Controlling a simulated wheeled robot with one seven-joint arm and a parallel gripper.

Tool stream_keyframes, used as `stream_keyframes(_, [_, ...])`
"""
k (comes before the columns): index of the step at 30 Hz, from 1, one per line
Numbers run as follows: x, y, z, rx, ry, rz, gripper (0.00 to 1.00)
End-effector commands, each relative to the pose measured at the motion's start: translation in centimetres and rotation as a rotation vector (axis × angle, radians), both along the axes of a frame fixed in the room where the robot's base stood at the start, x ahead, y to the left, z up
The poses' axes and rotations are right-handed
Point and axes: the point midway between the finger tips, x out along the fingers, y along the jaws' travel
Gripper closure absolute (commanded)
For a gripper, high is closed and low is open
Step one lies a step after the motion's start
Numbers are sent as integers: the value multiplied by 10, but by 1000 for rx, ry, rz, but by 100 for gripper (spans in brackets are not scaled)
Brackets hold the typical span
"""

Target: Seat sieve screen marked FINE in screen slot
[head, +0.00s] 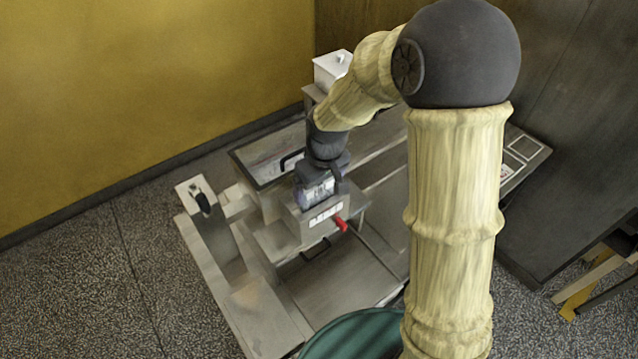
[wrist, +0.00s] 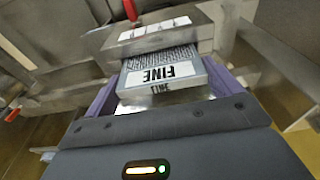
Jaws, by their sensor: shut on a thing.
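The sieve screen marked FINE (wrist: 165,74) is a pale frame with dark mesh, seen in the wrist view. My gripper (wrist: 163,82) is shut on it, with a purple finger along each side. The screen's far mesh end lies up against the steel housing (wrist: 160,35) with the white label strip. The slot mouth is not clearly visible, so I cannot tell how far the screen is inside. In the head view my gripper (head: 318,187) is right above and against the housing (head: 320,214), and the screen is mostly hidden there.
A red handle (head: 340,224) sticks out from the housing's front. A steel post with a black lever (head: 202,201) stands at left. A flat steel bed (head: 340,280) is clear in front, beside a green round rim (head: 350,335).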

Motion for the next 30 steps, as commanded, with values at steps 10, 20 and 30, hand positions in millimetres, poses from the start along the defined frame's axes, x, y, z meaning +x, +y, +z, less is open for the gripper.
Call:
stream_keyframes(10, [0,0,-3,0,0,0,0])
stream_keyframes(20, [0,0,5,0,0,0,0])
stream_keyframes(30, [-4,-4,52,1,-9,-2,0])
